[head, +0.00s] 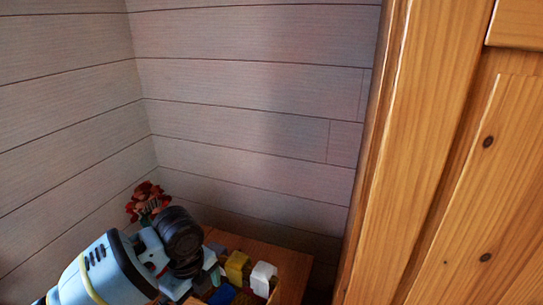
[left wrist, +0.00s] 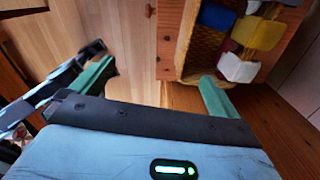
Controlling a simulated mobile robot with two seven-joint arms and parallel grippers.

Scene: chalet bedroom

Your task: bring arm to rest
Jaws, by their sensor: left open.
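My left arm (head: 105,275) comes in from the lower left in the head view, bent at a dark wrist joint. My left gripper shows in the left wrist view (left wrist: 155,88), with its two green-padded fingers spread apart and nothing between them. One finger is close to the wooden edge of a piece of furniture holding a woven basket (left wrist: 203,58); I cannot tell whether they touch. In the head view the gripper is mostly hidden behind the wrist. My right gripper is in neither view.
Blue, yellow (head: 236,268) and white (head: 263,278) items sit on or in the wooden furniture (head: 293,272) beside the arm. Red flowers (head: 148,201) stand behind the wrist. A tall wooden wardrobe (head: 430,150) fills the right. A plank wall (head: 240,100) closes the back.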

